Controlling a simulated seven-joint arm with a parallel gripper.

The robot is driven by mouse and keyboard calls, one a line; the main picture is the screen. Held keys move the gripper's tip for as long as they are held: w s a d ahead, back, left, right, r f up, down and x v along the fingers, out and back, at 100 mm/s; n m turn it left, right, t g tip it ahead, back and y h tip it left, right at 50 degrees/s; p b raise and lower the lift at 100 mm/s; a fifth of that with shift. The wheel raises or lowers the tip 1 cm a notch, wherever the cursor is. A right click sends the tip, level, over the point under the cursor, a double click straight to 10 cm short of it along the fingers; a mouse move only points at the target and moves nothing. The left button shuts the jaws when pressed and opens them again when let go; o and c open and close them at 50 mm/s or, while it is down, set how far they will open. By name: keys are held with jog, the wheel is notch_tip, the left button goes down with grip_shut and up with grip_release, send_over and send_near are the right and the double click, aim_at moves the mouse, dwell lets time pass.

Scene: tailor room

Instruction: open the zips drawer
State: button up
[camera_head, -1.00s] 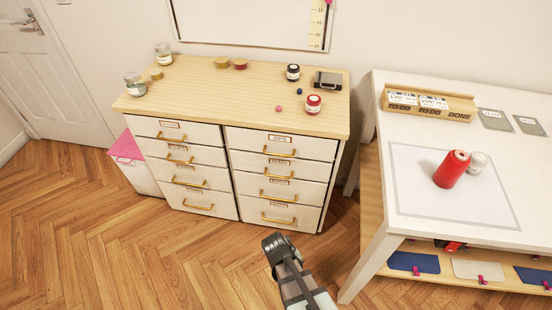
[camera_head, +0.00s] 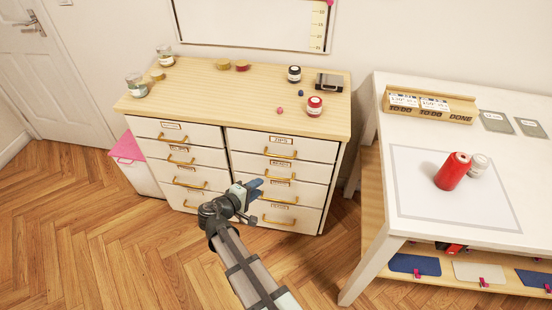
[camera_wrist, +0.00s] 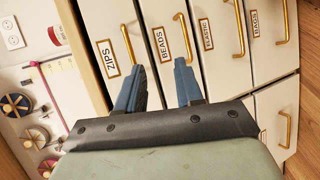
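The zips drawer (camera_head: 283,146) is the top drawer of the right column in the white cabinet and looks shut. Its label reads ZIPS in the wrist view (camera_wrist: 111,59), with a gold bar handle (camera_wrist: 127,44) beside it. In the head view its handle (camera_head: 280,155) is clear of my gripper. My gripper (camera_head: 258,188) is open and empty in front of the right column, lower than the zips handle in the picture. In the wrist view its two blue fingers (camera_wrist: 162,76) are apart, near the zips and beads drawer fronts, with no handle between the tips.
The beads drawer (camera_head: 309,170) lies just below, and more labelled drawers follow. Jars and small items stand on the wooden cabinet top (camera_head: 215,90). A white table (camera_head: 410,230) stands close on the right. A pink-lidded bin (camera_head: 127,150) is at the left.

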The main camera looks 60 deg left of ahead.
jog(key=w+a+y, duration=0.1)
jog(key=w+a, duration=0.2)
jog(key=w, duration=0.3)
jog(key=w+a+n+t, duration=0.1)
jog(key=w+a, duration=0.3)
jog(key=w, duration=0.3)
jog(key=shift+r+y, duration=0.3)
jog(key=shift+y, duration=0.1)
jog(key=shift+c, duration=0.3)
grip_shut()
dwell(0.9)
